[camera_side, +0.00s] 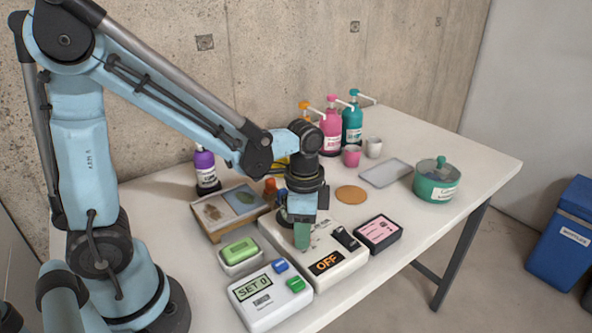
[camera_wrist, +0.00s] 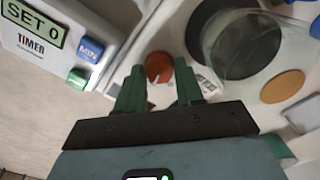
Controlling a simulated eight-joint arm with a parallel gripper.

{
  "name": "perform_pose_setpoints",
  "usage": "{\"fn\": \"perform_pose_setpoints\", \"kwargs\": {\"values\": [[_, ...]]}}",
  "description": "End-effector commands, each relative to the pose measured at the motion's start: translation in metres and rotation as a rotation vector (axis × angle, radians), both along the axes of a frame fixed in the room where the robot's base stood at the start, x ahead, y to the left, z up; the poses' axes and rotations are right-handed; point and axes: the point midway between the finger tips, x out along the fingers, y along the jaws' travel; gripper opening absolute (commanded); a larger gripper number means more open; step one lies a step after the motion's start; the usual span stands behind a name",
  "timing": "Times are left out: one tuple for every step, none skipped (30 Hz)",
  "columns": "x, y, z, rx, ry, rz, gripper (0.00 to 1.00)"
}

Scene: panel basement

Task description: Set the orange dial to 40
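The orange dial (camera_wrist: 158,66) shows in the wrist view as a round orange-red knob on a white device. A pale mark shows near its lower edge; I cannot read the scale or its setting. In the side view my gripper hides the dial. My gripper (camera_wrist: 160,84) has two green fingers, spread apart, with the dial just beyond and between their tips; I cannot tell whether they touch it. In the side view my gripper (camera_side: 302,236) points down over the white device (camera_side: 344,271), whose display (camera_side: 326,263) reads OFF.
A black pink-faced box (camera_side: 378,233) is on the right. A clear round vessel (camera_wrist: 245,45) is near my fingers. Pump bottles (camera_side: 331,125) stand at the back.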

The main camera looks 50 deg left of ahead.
Motion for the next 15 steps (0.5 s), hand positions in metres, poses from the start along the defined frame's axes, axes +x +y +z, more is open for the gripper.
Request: {"fn": "perform_pose_setpoints", "kwargs": {"values": [[0.0000,0.0000,0.0000,0.000,0.000,0.000,0.46],[-0.0001,-0.0001,0.0000,0.000,0.000,0.000,0.50],[-0.0001,-0.0001,-0.0001,0.000,0.000,0.000,0.56],[-0.0001,0.0000,-0.0001,0.000,0.000,0.000,0.59],[-0.0001,0.0000,-0.0001,0.000,0.000,0.001,0.59],[-0.0001,0.0000,-0.0002,0.000,0.000,0.001,0.59],[-0.0002,0.0001,-0.0002,0.000,0.000,0.001,0.59],[-0.0002,0.0001,-0.0002,0.000,0.000,0.001,0.59],[-0.0002,0.0001,-0.0002,0.000,0.000,0.001,0.59],[-0.0002,0.0001,-0.0003,0.000,0.000,0.001,0.59],[-0.0002,0.0001,-0.0002,0.000,0.000,0.001,0.59],[-0.0003,0.0000,0.0001,0.000,0.000,0.001,0.59],[-0.0004,0.0000,0.0006,0.000,0.000,0.001,0.59],[-0.0004,0.0000,0.0015,0.000,0.000,0.001,0.59],[-0.0004,0.0000,0.0032,0.000,0.000,0.001,0.59]]}}
